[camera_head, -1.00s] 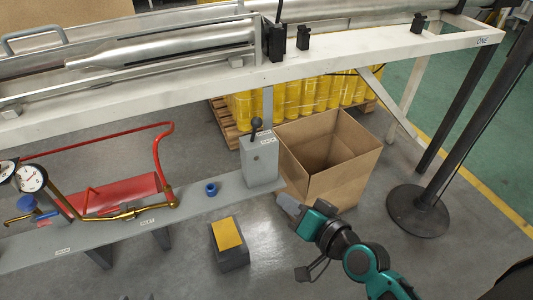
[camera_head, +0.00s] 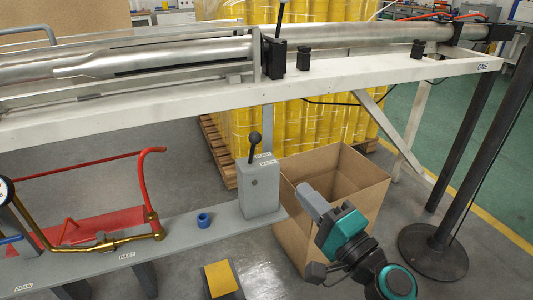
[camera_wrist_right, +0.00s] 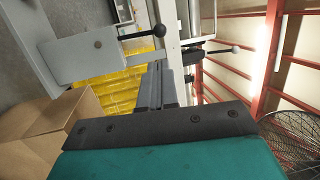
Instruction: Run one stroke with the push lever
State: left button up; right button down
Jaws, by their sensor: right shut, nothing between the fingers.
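A black-knobbed lever (camera_head: 253,149) stands upright on a grey box (camera_head: 259,188) at the right end of a low grey bench. It also shows in the right wrist view (camera_wrist_right: 158,31). A lever beyond the fingers in the wrist view (camera_wrist_right: 235,48) looks like this one. My right gripper (camera_head: 307,193) is shut and empty, right of the grey box, apart from both levers. My left gripper is not in view.
An open cardboard box (camera_head: 355,185) stands behind my right gripper. A white frame (camera_head: 190,110) carries the tube above. A black post (camera_head: 450,225) stands at right.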

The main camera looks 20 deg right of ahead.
jog(key=p, duration=0.5)
send_near(259, 142)
jog(key=x, duration=0.5)
jog(key=shift+w+a+r, duration=0.1)
jog(key=shift+w, duration=0.1)
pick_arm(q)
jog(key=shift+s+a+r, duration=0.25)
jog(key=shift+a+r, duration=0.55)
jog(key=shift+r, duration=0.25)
pick_arm(e)
jog(key=shift+w+a, duration=0.1)
jog(key=shift+w, duration=0.6)
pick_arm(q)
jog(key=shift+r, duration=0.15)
pick_arm(e)
jog(key=shift+r, duration=0.1)
